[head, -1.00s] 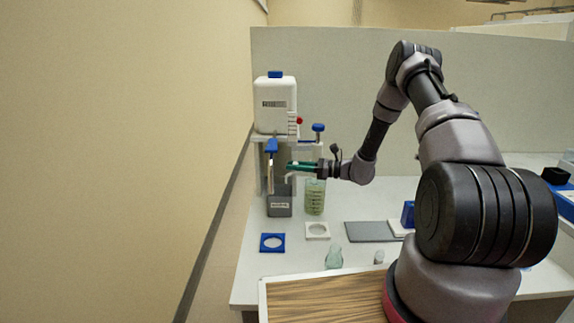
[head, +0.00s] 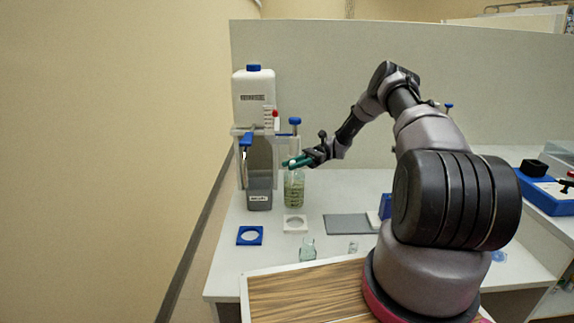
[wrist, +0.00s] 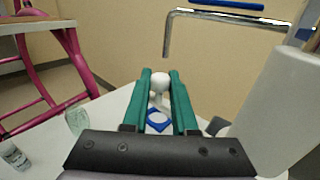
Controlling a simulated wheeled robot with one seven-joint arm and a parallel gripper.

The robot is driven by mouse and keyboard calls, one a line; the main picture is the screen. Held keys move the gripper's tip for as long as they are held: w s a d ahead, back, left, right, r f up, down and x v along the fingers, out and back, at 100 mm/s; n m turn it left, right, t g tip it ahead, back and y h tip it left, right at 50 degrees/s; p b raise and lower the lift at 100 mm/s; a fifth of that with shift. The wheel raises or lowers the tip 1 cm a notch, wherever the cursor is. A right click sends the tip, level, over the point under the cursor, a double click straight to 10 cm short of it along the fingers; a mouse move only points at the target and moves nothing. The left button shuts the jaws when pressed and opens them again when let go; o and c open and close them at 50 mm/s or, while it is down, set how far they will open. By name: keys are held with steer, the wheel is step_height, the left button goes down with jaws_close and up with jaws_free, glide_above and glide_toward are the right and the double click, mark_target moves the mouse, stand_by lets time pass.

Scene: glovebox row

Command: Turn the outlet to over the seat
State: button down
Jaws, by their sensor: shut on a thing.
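A white tank (head: 253,97) with a blue cap stands on a stand at the back left in the head view. A blue lever (head: 246,140) sits below it. In the wrist view a bent chrome outlet pipe (wrist: 220,17) runs across the upper right, its end turned down, beneath a blue bar (wrist: 226,4). My gripper (head: 288,163) is beside the stand, above a green glass bottle (head: 293,188). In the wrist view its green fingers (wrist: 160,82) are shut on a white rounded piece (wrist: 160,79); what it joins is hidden. A blue square ring seat (wrist: 158,121) shows beyond.
On the bench are the blue ring seat (head: 250,235), a white ring seat (head: 295,224), a small glass flask (head: 307,250) and a grey mat (head: 346,225). A grey labelled container (head: 259,196) is under the tank. A blue-knobbed post (head: 295,122) stands close to my gripper.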

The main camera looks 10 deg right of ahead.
steer(key=shift+s+d+n+g+h, duration=0.1)
steer(key=shift+d+n+g+h, duration=0.5)
steer(key=shift+g, duration=0.3)
steer(key=c, duration=0.7)
jaws_free()
steer(key=shift+d, duration=0.1)
steer(key=shift+v, duration=5.35)
